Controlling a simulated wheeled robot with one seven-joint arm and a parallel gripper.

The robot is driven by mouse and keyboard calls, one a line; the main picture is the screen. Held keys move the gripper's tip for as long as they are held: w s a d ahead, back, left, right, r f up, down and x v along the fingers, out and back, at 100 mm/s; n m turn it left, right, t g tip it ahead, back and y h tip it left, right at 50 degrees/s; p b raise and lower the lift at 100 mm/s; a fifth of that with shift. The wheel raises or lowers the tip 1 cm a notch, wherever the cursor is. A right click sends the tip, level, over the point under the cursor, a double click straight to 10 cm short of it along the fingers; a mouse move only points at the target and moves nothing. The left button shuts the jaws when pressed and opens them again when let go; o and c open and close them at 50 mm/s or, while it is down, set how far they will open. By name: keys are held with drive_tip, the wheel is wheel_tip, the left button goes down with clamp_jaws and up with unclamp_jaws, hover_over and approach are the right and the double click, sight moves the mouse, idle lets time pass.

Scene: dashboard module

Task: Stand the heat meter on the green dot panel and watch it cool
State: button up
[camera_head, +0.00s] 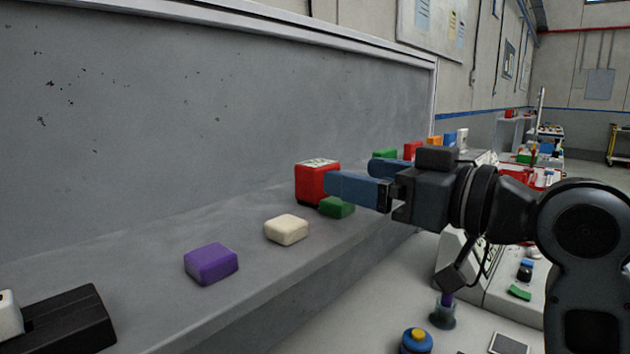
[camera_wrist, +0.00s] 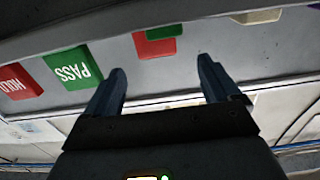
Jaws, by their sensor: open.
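I cannot surely pick out the heat meter or the green dot panel. A red box with a marked pale top (camera_head: 312,187) stands on the grey ledge, with a low green block (camera_head: 336,208) by its right side. Both show in the wrist view, the red (camera_wrist: 146,48) and the green (camera_wrist: 162,32) together, beyond my fingertips. My gripper (camera_head: 350,174) is open, its two blue fingers level and pointing left over the ledge. The near fingertip overlaps the red box in the head view. In the wrist view nothing is between the fingers (camera_wrist: 162,70).
A cream block (camera_head: 286,229) and a purple block (camera_head: 211,263) lie along the grey ledge (camera_head: 150,318). A green PASS block (camera_wrist: 72,68) and a red HOLD block (camera_wrist: 18,82) show in the wrist view. A grey wall backs the ledge. A blue-yellow knob (camera_head: 416,340) stands lower right.

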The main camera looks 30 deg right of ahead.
sight(327, 165)
drive_tip(key=shift+p+x, duration=1.05)
drive_tip(key=shift+x, duration=2.5)
drive_tip(key=shift+d+f, duration=0.15)
drive_tip(key=c, duration=1.2)
drive_tip(key=shift+c, duration=0.2)
